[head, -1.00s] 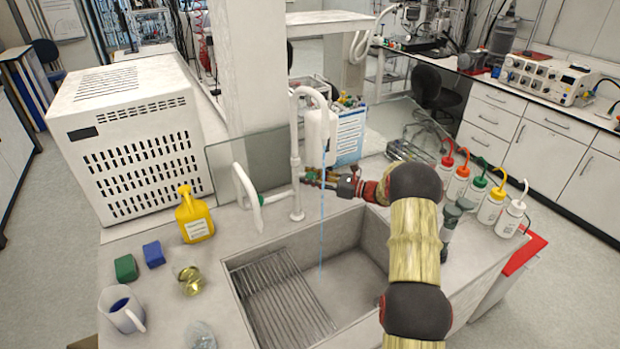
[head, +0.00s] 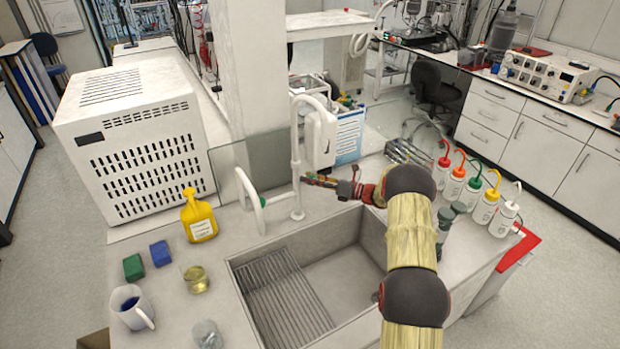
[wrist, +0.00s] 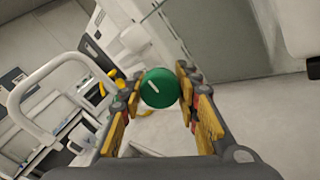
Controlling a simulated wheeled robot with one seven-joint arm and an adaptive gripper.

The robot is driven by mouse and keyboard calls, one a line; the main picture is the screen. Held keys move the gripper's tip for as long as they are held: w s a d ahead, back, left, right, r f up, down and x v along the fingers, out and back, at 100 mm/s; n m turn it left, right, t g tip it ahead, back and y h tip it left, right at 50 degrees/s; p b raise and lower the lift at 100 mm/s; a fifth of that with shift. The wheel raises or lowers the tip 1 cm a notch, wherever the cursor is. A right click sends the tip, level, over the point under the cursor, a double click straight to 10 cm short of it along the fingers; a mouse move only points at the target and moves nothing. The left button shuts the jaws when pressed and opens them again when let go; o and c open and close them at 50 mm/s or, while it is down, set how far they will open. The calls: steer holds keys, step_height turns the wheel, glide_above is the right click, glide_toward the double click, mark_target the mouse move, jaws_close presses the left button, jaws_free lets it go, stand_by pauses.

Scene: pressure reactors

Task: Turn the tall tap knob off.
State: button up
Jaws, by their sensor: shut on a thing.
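The tall white tap (head: 297,150) stands at the sink's back edge, its spout curving over to the right. No water stream shows under it. My gripper (head: 310,180) reaches in from the right, beside the tap's upright pipe. In the wrist view a round green knob (wrist: 160,88) with a white line mark sits between the fingertips of my gripper (wrist: 158,92), which is shut on it. The white line is slanted. In the head view the knob is mostly hidden by the fingers.
The sink (head: 345,270) lies below my arm, with a ribbed rack (head: 285,300) on its left. A lower white tap (head: 252,200) and a glass panel (head: 228,165) stand left of the tall tap. Several wash bottles (head: 485,205) line the right. A yellow bottle (head: 199,220) stands left.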

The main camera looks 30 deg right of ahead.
stand_by(0.4)
steer(key=o, duration=1.2)
steer(key=shift+d, duration=0.15)
steer(key=v, duration=1.1)
steer(key=shift+s+d, duration=0.25)
steer(key=shift+s, duration=0.1)
